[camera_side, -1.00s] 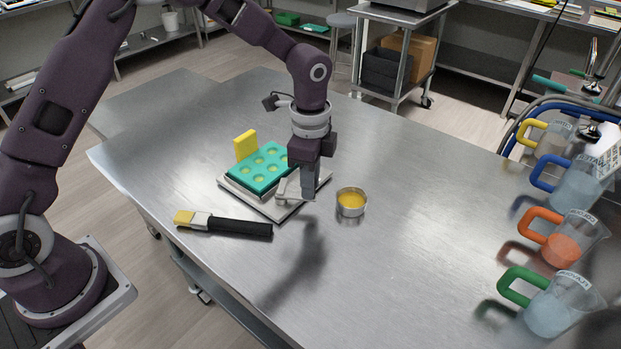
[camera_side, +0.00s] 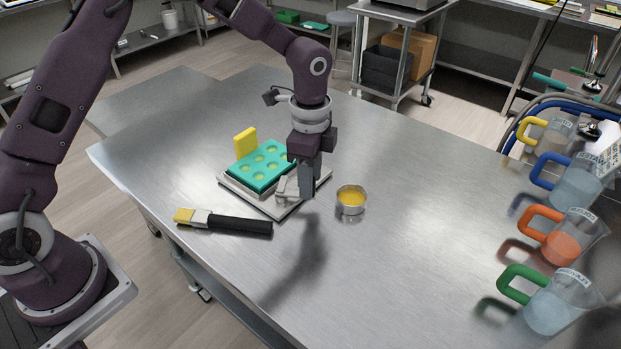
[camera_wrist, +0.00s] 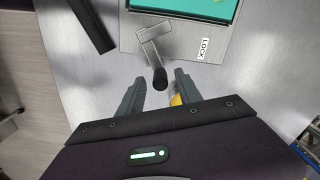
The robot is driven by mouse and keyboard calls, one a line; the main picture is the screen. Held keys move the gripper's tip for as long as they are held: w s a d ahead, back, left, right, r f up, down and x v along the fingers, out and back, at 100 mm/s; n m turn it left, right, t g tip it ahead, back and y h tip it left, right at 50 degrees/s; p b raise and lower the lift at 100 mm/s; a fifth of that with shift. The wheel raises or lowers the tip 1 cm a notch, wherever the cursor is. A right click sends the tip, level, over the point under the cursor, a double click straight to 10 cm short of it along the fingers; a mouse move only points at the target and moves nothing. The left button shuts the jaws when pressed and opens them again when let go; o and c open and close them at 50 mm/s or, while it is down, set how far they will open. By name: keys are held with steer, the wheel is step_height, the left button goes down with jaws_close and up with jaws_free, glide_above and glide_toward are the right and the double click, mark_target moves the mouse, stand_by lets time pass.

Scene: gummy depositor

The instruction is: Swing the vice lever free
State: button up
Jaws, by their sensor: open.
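The vice lever (camera_wrist: 157,65) is a grey metal arm with a dark rounded tip, on the near edge of the pale vice base (camera_side: 277,210). A white LOCK label (camera_wrist: 205,48) is beside it in the wrist view. In the side view the lever (camera_side: 287,188) is partly hidden by my gripper. A teal mold (camera_side: 260,165) with round cavities sits on the base. My gripper (camera_side: 306,191) points down at the lever. In the wrist view my gripper (camera_wrist: 158,83) is open, its two fingers on either side of the lever's dark tip. I cannot tell whether they touch it.
A brush (camera_side: 225,223) with a black handle lies left of the base. A metal cup (camera_side: 351,201) of yellow liquid stands close to the right of my gripper. A yellow block (camera_side: 245,142) stands behind the mold. Several jugs (camera_side: 548,303) line the right edge.

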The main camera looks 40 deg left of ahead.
step_height(320, 180, up, 6)
steer(key=shift+r, duration=0.25)
steer(key=shift+r, duration=0.1)
steer(key=s+a+r+n+t, duration=0.1)
steer(key=s+a+r+n, duration=0.2)
steer(key=s+r, duration=0.3)
steer(key=s+a+r+n+t, duration=0.2)
steer(key=s+r+n, duration=0.1)
steer(key=s+r, duration=0.35)
steer(key=s+a+n+t, duration=0.2)
steer(key=s+n, duration=0.6)
steer(key=s, duration=0.7)
steer(key=shift+a+t, duration=0.3)
steer(key=shift+a, duration=0.2)
